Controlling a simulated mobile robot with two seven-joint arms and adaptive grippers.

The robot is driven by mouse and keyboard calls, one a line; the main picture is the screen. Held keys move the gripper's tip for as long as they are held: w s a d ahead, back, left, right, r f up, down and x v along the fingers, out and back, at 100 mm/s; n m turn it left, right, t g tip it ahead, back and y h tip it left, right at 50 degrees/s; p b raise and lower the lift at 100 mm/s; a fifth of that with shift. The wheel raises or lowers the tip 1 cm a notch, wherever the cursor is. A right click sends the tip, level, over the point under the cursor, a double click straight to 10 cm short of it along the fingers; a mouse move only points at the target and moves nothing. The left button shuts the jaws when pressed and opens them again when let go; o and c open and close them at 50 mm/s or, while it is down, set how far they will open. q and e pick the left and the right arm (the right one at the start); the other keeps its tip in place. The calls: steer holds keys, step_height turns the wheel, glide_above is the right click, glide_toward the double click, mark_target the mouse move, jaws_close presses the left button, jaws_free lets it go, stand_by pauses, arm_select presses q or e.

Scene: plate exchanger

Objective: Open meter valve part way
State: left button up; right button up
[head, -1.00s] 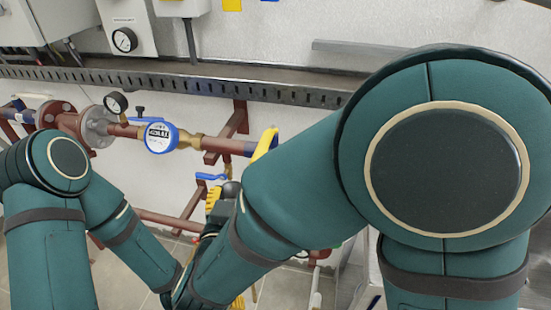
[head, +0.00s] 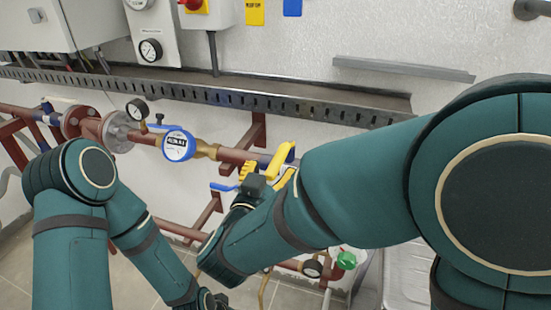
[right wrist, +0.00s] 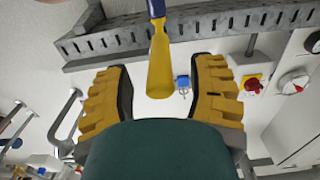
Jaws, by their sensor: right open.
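The blue-ringed meter (head: 178,146) sits on the red pipe in the head view. In the right wrist view the yellow handle (right wrist: 159,65) lies between the two yellow fingers of my right gripper (right wrist: 163,78), with clear gaps on both sides. My right gripper (head: 266,176) is open beside the pipe, its fingers partly hidden by the wrist. My left gripper (head: 208,300) is low at the bottom edge, mostly cut off.
A blue lever (head: 223,187) shows just left of my right gripper. A small gauge (head: 137,110) stands on the pipe near the flange (head: 117,131). A slotted metal rail (head: 200,92) runs along the wall above. A green knob (head: 346,260) is below the right forearm.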

mark_target(281, 157)
steer(key=shift+x, duration=1.35)
steer(key=shift+o, duration=0.2)
jaws_close()
